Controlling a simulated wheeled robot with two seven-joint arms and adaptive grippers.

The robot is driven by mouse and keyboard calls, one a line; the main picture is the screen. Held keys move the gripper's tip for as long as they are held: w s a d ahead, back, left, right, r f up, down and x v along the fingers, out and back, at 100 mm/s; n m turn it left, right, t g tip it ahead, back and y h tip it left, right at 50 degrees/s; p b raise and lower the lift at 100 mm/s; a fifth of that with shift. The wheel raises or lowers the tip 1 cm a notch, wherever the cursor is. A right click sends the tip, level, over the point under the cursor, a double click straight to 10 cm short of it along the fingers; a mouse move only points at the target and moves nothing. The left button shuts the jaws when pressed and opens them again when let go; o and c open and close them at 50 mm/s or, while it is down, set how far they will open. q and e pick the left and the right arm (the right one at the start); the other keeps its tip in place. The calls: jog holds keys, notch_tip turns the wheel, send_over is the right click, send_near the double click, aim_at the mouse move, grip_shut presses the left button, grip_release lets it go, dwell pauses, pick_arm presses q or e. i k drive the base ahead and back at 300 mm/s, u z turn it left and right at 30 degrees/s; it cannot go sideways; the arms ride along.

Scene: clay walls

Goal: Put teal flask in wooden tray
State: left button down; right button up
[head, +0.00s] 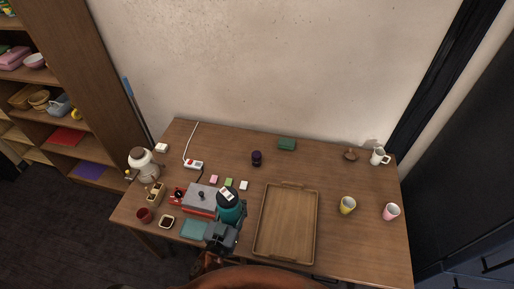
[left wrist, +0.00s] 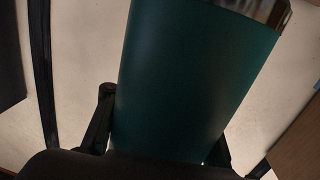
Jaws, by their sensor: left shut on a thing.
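The teal flask (head: 230,211) is in my left gripper (head: 224,229), left of the wooden tray in the head view. Its top end looks pale and dark. In the left wrist view the teal flask (left wrist: 195,75) fills the middle, slightly tilted, between the dark fingers of my left gripper (left wrist: 165,135). The gripper is shut on it. The wooden tray (head: 262,225) is empty, with a raised rim, near the table's front middle. My right gripper is not in view.
A grey and red box (head: 200,197) stands just left of the flask, with a teal pad (head: 194,229) in front. A yellow cup (head: 347,205), a pink cup (head: 391,211) and a white mug (head: 379,156) stand right of the tray. A dark purple jar (head: 256,158) stands behind it.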

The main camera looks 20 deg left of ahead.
aim_at(269, 244)
jog(key=z, duration=1.9)
jog(key=k, duration=0.75)
jog(key=u, duration=1.45)
